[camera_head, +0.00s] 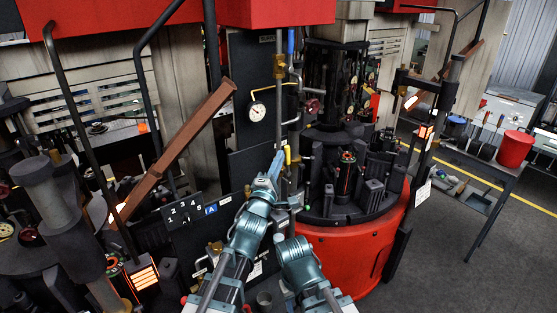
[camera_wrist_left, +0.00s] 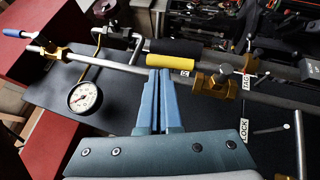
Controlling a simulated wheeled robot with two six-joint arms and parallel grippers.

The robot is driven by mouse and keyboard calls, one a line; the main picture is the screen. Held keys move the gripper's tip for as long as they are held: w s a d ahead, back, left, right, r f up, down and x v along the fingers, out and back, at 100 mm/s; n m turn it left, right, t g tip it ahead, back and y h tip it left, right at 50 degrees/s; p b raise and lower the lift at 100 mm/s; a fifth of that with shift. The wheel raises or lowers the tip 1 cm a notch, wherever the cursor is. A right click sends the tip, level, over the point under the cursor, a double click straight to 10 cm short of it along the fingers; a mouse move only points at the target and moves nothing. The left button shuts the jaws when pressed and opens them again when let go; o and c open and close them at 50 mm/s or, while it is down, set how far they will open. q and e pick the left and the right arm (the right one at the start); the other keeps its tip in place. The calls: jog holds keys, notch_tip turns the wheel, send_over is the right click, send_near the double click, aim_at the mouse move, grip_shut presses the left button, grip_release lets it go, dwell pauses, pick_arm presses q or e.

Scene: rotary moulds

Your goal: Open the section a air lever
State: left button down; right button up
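A yellow lever handle (camera_head: 287,155) sits on the upright pipework beside the round machine. In the left wrist view the yellow handle (camera_wrist_left: 188,49) lies along the pipe, beside a brass valve (camera_wrist_left: 212,83) with a TAG label. A second lever with a blue handle (camera_head: 290,40) is higher up; its blue end (camera_wrist_left: 16,33) shows at the left wrist view's left edge. My left gripper (camera_head: 276,161) points up at the yellow handle; its fingers (camera_wrist_left: 160,72) are together, with the tips at the handle's near edge. Contact is unclear. My right gripper (camera_head: 279,240) is lower; its fingers are unclear.
A pressure gauge (camera_head: 256,111) stands left of the pipes, in front of a dark panel (camera_wrist_left: 60,118). A red-based round machine (camera_head: 350,250) is close on the right. A brown slanted beam (camera_head: 185,140) stands on the left. Open floor (camera_head: 465,265) lies far right.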

pick_arm(q)
jog(key=shift+w+d+r, duration=0.15)
jog(key=shift+d+r, duration=0.05)
pick_arm(e)
jog(key=shift+w+d+r, duration=0.15)
jog(key=shift+d, duration=0.05)
dwell(0.4)
